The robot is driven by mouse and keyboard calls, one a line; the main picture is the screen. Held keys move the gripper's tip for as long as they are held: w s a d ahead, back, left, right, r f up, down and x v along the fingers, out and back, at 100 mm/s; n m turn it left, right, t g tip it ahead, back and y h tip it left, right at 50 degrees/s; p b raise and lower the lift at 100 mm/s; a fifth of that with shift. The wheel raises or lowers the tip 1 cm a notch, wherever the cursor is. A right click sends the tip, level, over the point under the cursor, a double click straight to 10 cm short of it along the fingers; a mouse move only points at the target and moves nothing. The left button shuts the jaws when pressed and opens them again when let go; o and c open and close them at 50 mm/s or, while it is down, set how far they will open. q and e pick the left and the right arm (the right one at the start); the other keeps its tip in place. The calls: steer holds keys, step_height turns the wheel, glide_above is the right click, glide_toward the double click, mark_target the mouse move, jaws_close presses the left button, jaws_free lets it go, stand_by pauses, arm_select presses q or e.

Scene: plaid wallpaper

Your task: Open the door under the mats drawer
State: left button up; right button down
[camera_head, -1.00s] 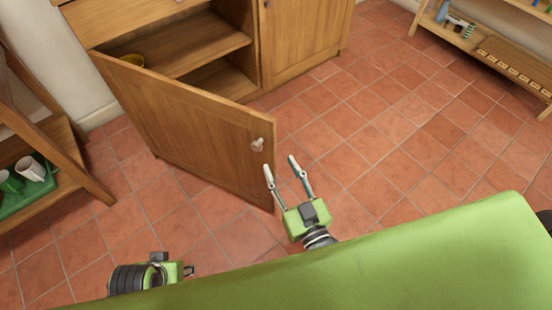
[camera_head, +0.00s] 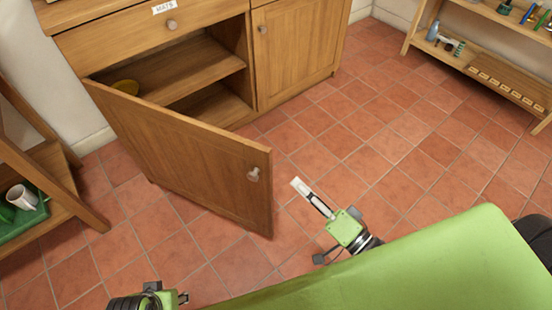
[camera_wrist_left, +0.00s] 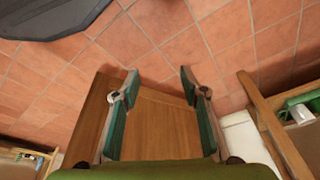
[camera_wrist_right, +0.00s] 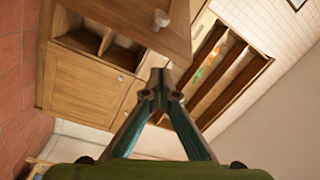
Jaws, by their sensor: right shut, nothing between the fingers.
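The wooden door (camera_head: 190,155) under the mats drawer (camera_head: 150,35) stands wide open, swung out from the cabinet. Its round knob (camera_head: 253,174) is near the free edge and also shows in the right wrist view (camera_wrist_right: 162,18). My right gripper (camera_head: 297,183) is shut and empty, to the right of the knob and apart from it; its fingertips (camera_wrist_right: 158,74) meet in the right wrist view. My left gripper is mostly cut off at the bottom left of the head view; in the left wrist view its fingers (camera_wrist_left: 157,75) are spread, with nothing between them.
A wooden shelf with a white mug (camera_head: 22,197) stands at left, another shelf unit (camera_head: 485,72) at top right. Tiled floor (camera_head: 400,130) between is clear.

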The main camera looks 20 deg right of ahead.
steer(key=w+d+m+g, duration=0.1)
steer(key=d+m, duration=0.3)
steer(key=d+b+x, duration=0.1)
steer(key=x, duration=1)
arm_select(q)
steer(key=r, duration=0.2)
steer(key=shift+w+a+r, duration=0.15)
steer(key=shift+w+r, duration=0.05)
steer(key=shift+r, duration=0.1)
arm_select(e)
steer(key=shift+m+y, duration=0.3)
steer(key=s+a, duration=0.2)
steer(key=s, duration=0.1)
steer(key=shift+s+a+r, duration=0.15)
steer(key=shift+a, duration=0.25)
